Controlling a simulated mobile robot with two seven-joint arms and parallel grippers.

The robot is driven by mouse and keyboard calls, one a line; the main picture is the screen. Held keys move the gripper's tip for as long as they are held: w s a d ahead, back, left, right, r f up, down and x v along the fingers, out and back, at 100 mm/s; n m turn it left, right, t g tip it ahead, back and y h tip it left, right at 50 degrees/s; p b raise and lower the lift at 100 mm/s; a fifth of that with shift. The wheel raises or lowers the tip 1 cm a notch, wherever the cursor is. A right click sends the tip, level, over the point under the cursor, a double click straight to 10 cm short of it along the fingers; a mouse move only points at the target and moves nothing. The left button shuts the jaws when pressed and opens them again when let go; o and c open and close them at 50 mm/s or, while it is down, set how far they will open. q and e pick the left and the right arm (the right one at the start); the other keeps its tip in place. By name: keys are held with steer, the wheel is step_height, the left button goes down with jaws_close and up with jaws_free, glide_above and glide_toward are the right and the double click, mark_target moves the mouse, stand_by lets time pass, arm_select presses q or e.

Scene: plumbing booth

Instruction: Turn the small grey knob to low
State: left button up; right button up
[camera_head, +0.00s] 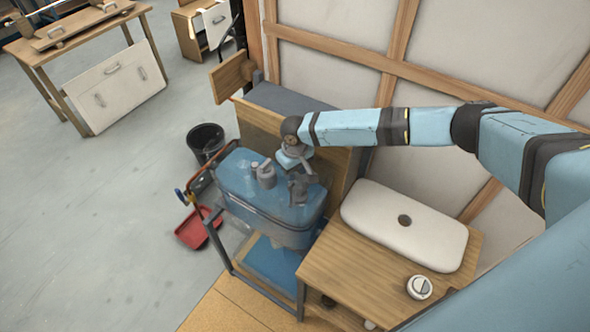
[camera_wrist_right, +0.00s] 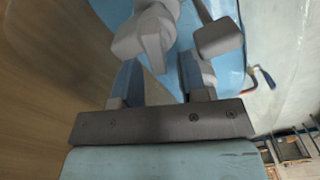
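A blue box-shaped tank (camera_head: 238,190) stands on a metal frame, with grey fittings on its top. A grey fitting with a short handle (camera_head: 266,175) stands on the top, left of my right gripper. My right gripper (camera_head: 301,187) points down over the tank top, close beside this fitting. In the right wrist view, its fingers (camera_wrist_right: 163,80) are apart, with a gap between them. A grey knob-like piece (camera_wrist_right: 152,42) shows just beyond the gap, and I cannot tell whether a finger touches it. Its setting is not readable. My left gripper is out of view.
A wooden counter (camera_head: 345,285) with a white basin (camera_head: 385,222) and a round white piece (camera_head: 420,287) stands to the right. A wooden panel (camera_head: 338,165) rises behind the tank. A black bucket (camera_head: 206,141) and red dustpan (camera_head: 192,230) are on the floor at left.

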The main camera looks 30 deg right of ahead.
steer(key=shift+f, duration=0.2)
steer(key=shift+c, duration=0.2)
steer(key=c, duration=0.6)
